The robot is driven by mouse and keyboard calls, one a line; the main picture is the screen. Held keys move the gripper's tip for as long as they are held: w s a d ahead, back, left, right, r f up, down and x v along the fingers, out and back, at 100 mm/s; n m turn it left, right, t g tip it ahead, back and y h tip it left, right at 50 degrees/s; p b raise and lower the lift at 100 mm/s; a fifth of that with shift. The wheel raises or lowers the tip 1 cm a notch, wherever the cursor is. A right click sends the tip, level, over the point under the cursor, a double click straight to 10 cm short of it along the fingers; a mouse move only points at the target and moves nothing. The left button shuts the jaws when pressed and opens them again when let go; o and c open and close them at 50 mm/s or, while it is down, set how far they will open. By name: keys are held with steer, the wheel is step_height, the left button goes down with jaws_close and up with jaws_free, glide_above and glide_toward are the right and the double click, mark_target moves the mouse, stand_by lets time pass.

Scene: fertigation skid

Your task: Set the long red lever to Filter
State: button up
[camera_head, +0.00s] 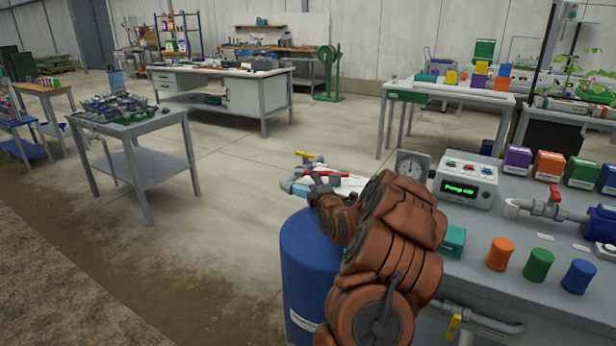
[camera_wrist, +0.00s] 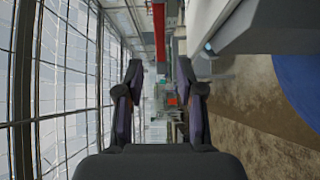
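A long red bar (camera_wrist: 159,32), which looks like the long red lever, runs down from the top edge in the wrist view, just ahead of the fingertips and apart from them. In the head view a small red strip (camera_head: 335,174) beside my gripper may be the same lever, mostly hidden. My gripper (camera_wrist: 161,80) is open, with nothing between its two dark fingers. In the head view my gripper (camera_head: 319,182) is past the bench's left end, partly covered by my arm. No Filter marking is readable.
A blue barrel (camera_head: 305,262) stands below my arm. A yellow handle (camera_head: 305,154) is near my gripper.

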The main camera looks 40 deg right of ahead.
mark_target(308, 171)
steer(key=shift+p+x, duration=0.3)
steer(key=shift+x, duration=3.35)
jaws_close()
